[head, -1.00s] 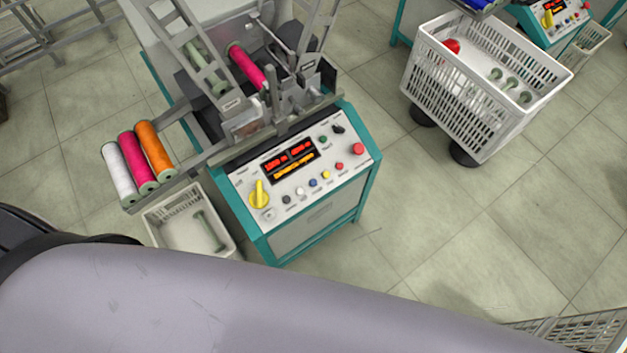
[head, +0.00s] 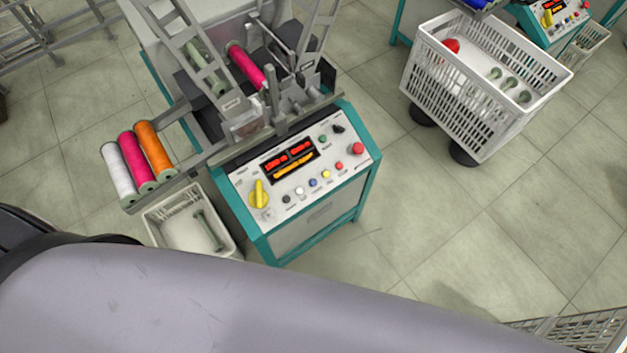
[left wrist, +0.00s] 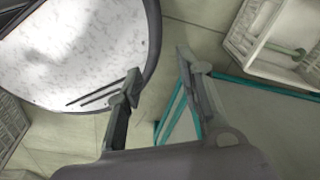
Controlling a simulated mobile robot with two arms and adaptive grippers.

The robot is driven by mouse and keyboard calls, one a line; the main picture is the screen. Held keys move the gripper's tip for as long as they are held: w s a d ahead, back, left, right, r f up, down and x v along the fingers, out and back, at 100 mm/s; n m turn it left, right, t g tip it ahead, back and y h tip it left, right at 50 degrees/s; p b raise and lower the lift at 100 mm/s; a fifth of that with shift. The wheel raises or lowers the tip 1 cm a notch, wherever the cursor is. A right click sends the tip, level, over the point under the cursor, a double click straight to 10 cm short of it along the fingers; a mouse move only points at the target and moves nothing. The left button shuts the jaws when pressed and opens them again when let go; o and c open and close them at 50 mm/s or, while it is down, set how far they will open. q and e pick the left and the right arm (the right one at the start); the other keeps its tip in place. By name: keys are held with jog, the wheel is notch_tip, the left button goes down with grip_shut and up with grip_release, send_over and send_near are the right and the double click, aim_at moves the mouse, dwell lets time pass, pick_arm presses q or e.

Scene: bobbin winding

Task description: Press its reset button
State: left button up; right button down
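The winding machine's control panel (head: 300,175) faces up on a teal cabinet. It has a lit red and orange display (head: 289,159), a yellow rotary knob (head: 259,194) and a row of small black, white, blue, yellow and red buttons (head: 312,183). A larger red button (head: 358,148) is at the right, a green one (head: 322,139) above. The labels are too small to read, so I cannot tell which button is reset. My left gripper (left wrist: 158,68) is open and empty above the floor beside teal framework. My right gripper is in neither view.
White, pink and orange thread spools (head: 138,162) sit on a rack left of the panel. A white bin (head: 160,235) stands below them. A white crate (head: 480,125) stands at the right. Tiled floor between is clear. My own arm covers the bottom.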

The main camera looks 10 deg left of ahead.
pick_arm(q)
grip_shut()
jog(key=shift+a, duration=0.15)
dwell(1.3)
